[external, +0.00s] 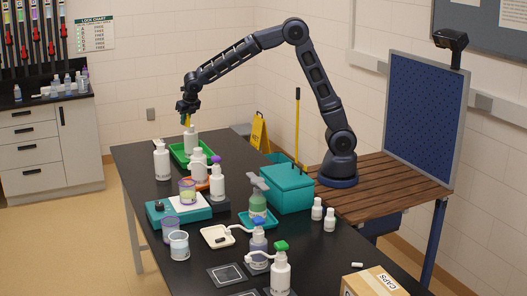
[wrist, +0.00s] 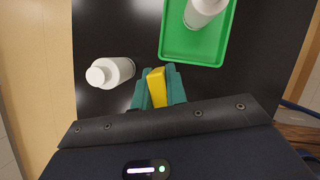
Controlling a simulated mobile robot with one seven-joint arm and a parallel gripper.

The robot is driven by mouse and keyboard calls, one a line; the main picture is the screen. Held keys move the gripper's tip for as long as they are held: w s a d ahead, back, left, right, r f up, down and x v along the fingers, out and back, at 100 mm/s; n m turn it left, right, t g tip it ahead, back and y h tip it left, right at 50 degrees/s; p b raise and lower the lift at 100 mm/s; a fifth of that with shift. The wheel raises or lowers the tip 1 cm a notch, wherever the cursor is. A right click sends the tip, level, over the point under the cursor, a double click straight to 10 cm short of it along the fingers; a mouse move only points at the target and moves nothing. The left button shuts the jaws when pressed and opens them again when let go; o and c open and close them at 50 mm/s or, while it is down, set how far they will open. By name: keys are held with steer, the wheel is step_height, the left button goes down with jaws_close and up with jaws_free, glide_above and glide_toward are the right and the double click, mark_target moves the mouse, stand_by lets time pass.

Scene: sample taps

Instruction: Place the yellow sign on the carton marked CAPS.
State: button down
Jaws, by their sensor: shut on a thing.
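My gripper (external: 187,117) is above the far left end of the black bench, near the green tray. In the wrist view, my gripper (wrist: 159,90) has its teal fingers shut on a small yellow piece (wrist: 157,87); only its narrow face shows, so I cannot tell whether it is a sign. A yellow folding sign (external: 259,133) stands on the floor behind the bench. The carton marked CAPS (external: 353,285) is at the front right of the bench, cut by the picture's lower edge, far from my gripper.
The green tray (wrist: 169,50) holds a white bottle (wrist: 203,10); another white bottle (wrist: 110,72) is left of my fingers. A teal box (external: 288,190), a teal scale (external: 165,214) and several bottles and cups crowd the mid-bench. A small white piece (external: 357,265) lies by the carton.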

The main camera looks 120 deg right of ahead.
steer(key=w+a+r+n, duration=0.1)
steer(key=w+a, duration=0.4)
steer(key=a, duration=0.5)
steer(key=w+a+n+t, duration=0.1)
steer(key=w+a+n, duration=0.1)
steer(key=w+a, duration=0.6)
steer(key=w+a+r+n, duration=0.1)
steer(key=w+a, duration=0.2)
steer(key=a, duration=0.9)
steer(key=w+a+r+n+t+y, duration=0.1)
steer(key=a+n+y, duration=0.15)
steer(key=a, duration=3.05)
steer(key=s+a+r+n, duration=0.1)
steer(key=s+a+n, duration=0.25)
steer(key=a, duration=1.05)
steer(key=n+t+y, duration=0.1)
steer(key=n+y, duration=0.1)
steer(key=n, duration=0.2)
glide_above(364, 283)
steer(key=s, duration=0.2)
steer(key=f, duration=1.8)
steer(key=shift+w+f, duration=0.25)
